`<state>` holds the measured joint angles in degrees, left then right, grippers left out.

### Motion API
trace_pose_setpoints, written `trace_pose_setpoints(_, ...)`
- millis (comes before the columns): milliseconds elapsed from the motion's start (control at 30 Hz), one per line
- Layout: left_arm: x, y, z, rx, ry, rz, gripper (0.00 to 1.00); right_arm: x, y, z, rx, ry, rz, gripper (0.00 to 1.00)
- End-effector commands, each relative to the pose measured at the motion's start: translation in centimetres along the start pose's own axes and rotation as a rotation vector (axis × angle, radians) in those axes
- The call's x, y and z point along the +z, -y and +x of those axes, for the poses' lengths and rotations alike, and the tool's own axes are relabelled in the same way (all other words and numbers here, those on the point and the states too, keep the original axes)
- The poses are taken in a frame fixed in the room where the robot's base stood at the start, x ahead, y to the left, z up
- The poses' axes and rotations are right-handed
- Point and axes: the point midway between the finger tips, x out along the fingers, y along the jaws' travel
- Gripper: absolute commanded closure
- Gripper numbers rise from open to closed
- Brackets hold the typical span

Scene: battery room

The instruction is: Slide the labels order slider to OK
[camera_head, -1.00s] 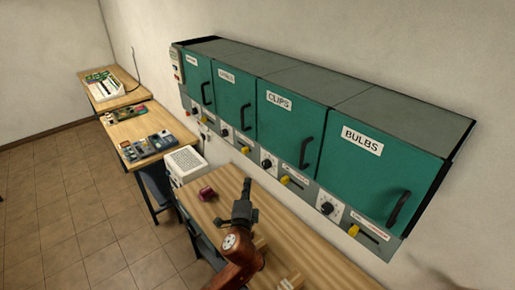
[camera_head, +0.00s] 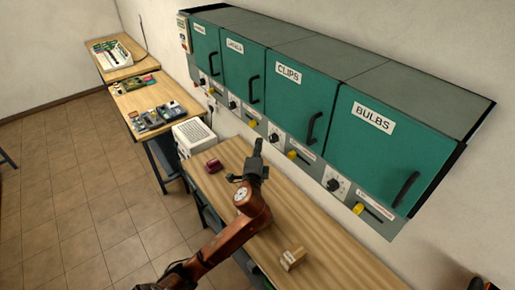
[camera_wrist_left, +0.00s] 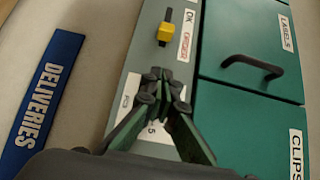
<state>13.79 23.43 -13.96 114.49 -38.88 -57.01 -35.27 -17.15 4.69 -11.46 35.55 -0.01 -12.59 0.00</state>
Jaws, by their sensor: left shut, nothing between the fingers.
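The labels order slider (camera_head: 252,123) is a small yellow knob on the grey strip below the green LABELS door (camera_head: 240,70). In the left wrist view the yellow slider (camera_wrist_left: 165,31) sits on a dark track, beside a white plate with OK and red lettering. I cannot tell its exact setting. My left gripper (camera_head: 258,146) points up toward the strip. In the wrist view the left gripper (camera_wrist_left: 163,76) is shut and empty, its tips apart from the slider in the picture, partly covering a white dial plate. My right gripper is not recognisable in view.
The CLIPS door (camera_head: 287,100) and BULBS door (camera_head: 370,140) are to the right, with protruding handles. The bench (camera_head: 325,240) below holds a dark red object (camera_head: 214,165) and a small wooden block (camera_head: 292,258). A blue DELIVERIES sign (camera_wrist_left: 48,88) is on the wall.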

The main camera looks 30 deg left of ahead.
Motion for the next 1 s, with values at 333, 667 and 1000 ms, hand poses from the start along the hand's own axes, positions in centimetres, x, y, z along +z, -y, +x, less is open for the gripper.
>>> trace_pose_setpoints(333, 1.3, -0.1, 6.4, -0.002, 0.004, 0.003, 1.00, 0.3, 0.0, 2.0, 0.000, 0.001, 0.000, 0.56)
trace_pose_setpoints(667, 2.9, 0.0, 8.0, 0.000, 0.001, 0.001, 1.00, 0.3, 0.2, 2.5, -0.001, 0.001, 0.001, 0.56)
trace_pose_setpoints(1000, 3.0, 0.0, 8.2, 0.000, 0.002, 0.000, 1.00, 0.2, 0.4, 2.5, -0.003, 0.000, 0.001, 0.56)
